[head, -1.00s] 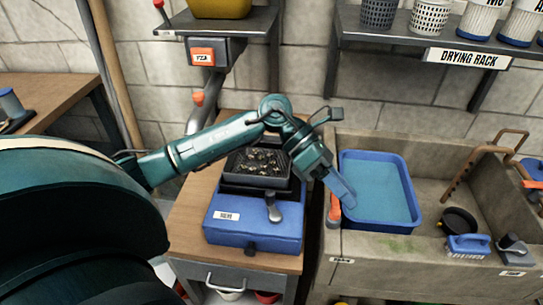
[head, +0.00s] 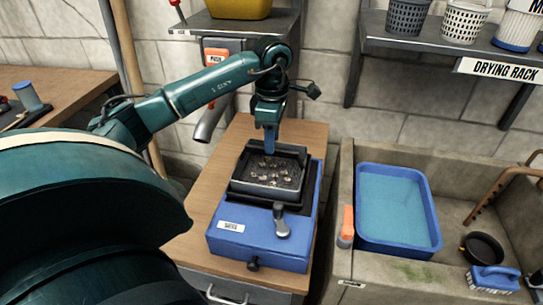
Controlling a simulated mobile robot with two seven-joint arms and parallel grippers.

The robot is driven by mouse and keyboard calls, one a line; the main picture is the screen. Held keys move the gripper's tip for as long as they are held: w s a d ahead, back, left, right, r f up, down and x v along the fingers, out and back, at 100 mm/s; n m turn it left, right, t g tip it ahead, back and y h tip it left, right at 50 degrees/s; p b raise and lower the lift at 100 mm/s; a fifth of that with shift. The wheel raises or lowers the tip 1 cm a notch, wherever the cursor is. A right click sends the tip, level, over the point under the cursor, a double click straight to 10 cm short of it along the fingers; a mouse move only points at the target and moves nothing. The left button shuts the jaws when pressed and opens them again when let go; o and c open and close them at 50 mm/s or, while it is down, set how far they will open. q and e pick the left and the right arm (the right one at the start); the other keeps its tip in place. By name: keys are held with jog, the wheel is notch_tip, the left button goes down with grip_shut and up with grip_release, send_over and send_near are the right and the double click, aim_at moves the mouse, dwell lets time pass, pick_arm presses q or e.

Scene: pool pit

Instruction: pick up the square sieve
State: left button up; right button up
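The square sieve (head: 268,188) is a dark, shallow square tray with small pale and brown bits in it. It sits in the black frame on top of the blue shaker machine (head: 235,239), which stands on a wooden-topped cabinet. My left gripper (head: 270,148) points down at the sieve's back edge, its blue fingers seen edge-on. Whether they touch or straddle the rim I cannot tell, nor whether they are open or shut. My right gripper is not in view.
A stone sink with a blue water tub (head: 398,212) stands to the right, an orange-handled tool (head: 347,226) at its left wall. A black pan (head: 483,248) and blue brush (head: 494,280) lie inside. A shelf and the drying rack (head: 470,62) overhang behind.

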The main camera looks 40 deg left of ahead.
pick_arm(q)
jog(key=shift+s+f+p, duration=0.2)
jog(key=shift+f+p, duration=0.15)
jog(key=shift+f, duration=2.35)
jog(key=shift+c, duration=0.5)
grip_shut()
